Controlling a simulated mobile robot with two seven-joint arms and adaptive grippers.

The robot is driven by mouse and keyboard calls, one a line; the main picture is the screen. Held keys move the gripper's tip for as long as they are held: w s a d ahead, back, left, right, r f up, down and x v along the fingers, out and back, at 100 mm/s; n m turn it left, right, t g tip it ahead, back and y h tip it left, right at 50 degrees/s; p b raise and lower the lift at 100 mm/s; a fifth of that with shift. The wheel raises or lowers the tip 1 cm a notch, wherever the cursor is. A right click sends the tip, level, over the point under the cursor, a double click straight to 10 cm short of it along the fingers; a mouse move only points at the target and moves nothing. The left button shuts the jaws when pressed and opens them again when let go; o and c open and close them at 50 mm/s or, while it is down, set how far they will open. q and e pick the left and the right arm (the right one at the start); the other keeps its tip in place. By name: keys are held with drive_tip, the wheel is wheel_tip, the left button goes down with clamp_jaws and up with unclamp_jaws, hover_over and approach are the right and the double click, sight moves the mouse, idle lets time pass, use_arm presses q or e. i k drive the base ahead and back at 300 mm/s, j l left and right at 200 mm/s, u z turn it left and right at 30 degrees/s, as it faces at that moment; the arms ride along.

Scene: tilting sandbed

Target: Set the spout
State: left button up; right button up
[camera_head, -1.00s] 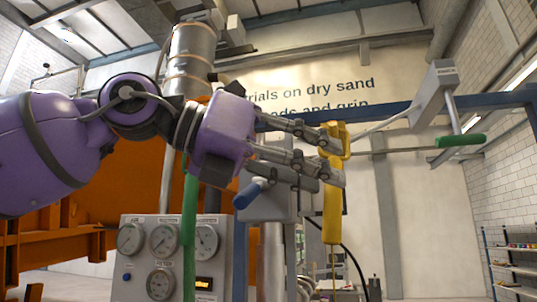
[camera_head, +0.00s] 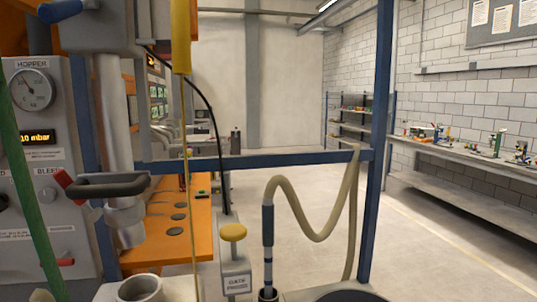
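A pale vertical pipe at the left runs down to a wider grey metal collar (camera_head: 124,214), which looks like the spout; I cannot tell for certain. Neither of my grippers is in view now.
A gauge panel (camera_head: 40,150) stands at the far left. A yellow mushroom button (camera_head: 232,232) tops a small grey box. A beige hose (camera_head: 318,236) loops from a blue frame (camera_head: 372,140). Open floor lies at right.

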sight(112, 171)
drive_tip(key=k+j, duration=0.75)
drive_tip(key=j, duration=0.2)
